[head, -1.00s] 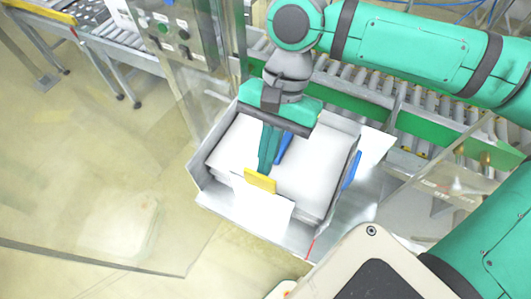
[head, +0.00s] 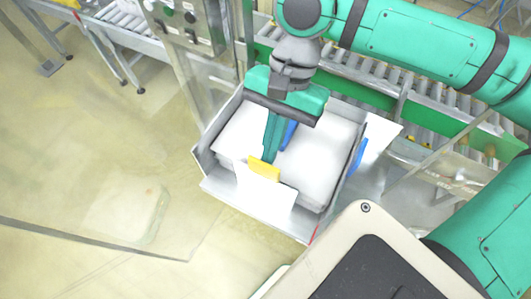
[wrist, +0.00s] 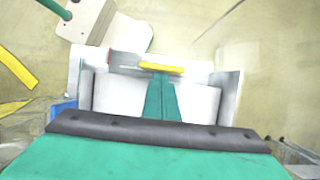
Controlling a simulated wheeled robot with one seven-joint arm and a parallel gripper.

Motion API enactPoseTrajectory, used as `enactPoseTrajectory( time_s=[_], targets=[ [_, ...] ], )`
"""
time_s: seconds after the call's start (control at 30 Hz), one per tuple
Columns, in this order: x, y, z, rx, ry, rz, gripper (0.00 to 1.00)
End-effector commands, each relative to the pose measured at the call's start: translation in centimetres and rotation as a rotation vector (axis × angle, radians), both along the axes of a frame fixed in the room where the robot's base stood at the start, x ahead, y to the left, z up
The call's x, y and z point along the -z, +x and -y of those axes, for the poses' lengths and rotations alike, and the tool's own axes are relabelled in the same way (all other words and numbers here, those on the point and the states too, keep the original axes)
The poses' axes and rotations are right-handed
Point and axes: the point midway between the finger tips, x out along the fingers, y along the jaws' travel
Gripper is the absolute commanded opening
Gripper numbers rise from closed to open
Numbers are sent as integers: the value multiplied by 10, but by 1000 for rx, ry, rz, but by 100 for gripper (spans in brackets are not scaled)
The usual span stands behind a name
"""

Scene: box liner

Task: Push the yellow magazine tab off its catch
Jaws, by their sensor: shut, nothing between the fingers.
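The yellow magazine tab (head: 264,169) sits at the top of the white front plate (head: 262,200) of the magazine. It also shows in the wrist view (wrist: 162,67) as a yellow bar just beyond my fingertips. My gripper (head: 268,160) is shut and empty, its green fingers pointing down over the magazine. The fingertips (wrist: 160,75) lie right at the tab on its inner side. I cannot tell whether they touch it. The catch itself is not clearly visible.
A stack of white sheets (head: 318,165) fills the metal magazine, with blue pieces (head: 358,156) beside it. A metal side wall (head: 205,155) bounds it at left. A roller conveyor (head: 360,85) runs behind. Clear panels stand at left; the floor (head: 90,150) there is open.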

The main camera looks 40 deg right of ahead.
Motion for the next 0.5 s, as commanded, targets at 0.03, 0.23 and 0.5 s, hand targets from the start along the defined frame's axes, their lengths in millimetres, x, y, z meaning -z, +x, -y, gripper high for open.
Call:
enactPoseTrajectory(
  time_s=[0.03, 0.23, 0.5],
  targets=[
    [0, 4, 8, -2, 4, 2, 0],
    [-36, 10, 25, -6, -1, 2, 0],
    [-78, 15, 41, -7, -2, 1, 0]
  ],
)
